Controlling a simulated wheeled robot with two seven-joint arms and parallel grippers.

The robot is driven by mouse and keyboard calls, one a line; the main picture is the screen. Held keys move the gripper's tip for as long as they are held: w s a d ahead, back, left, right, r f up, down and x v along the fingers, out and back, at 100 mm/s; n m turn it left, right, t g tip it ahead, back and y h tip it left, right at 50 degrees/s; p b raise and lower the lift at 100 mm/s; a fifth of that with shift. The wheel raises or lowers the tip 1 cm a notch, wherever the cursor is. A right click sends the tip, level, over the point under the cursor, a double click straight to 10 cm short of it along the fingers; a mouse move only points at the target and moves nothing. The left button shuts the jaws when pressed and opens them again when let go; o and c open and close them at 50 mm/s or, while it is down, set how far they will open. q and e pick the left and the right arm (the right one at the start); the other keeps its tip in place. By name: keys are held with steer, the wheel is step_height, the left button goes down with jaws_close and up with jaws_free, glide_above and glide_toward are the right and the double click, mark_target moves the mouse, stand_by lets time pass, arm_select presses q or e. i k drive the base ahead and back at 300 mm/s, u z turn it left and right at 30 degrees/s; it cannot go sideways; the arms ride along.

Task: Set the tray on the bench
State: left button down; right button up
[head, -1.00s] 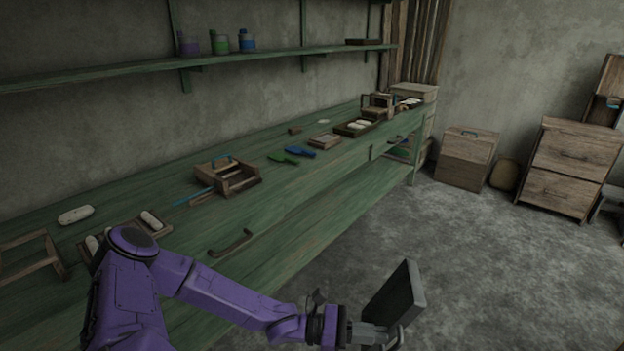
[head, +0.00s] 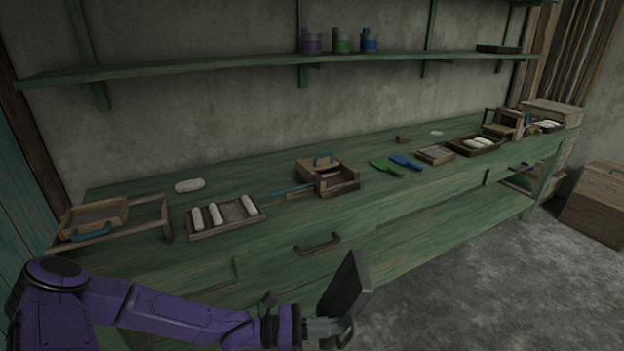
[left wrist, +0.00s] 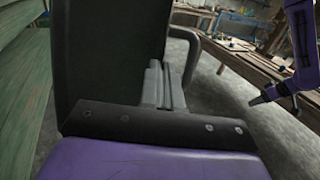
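My left gripper (head: 325,326) is shut on the dark grey tray (head: 345,285), near a handle at its lower edge. The tray stands steeply tilted, nearly on edge, in the air in front of the green bench (head: 405,215). In the left wrist view the tray's dark face (left wrist: 110,50) fills the left side, with the gripper fingers (left wrist: 163,85) against it and a curved handle at right. A purple arm, mine, shows at the right edge there; its dark end (left wrist: 265,97) is too small to tell open from shut.
The bench top holds a tray of white rolls (head: 225,215), a wooden box (head: 328,177), green and blue tools (head: 405,161) and an open wooden frame (head: 120,212). Bare bench lies between several of these. A shelf (head: 220,68) runs above. A drawer handle (head: 317,245) sticks out in front.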

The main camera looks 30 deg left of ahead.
mark_target(118, 269)
steer(key=u, duration=2.15)
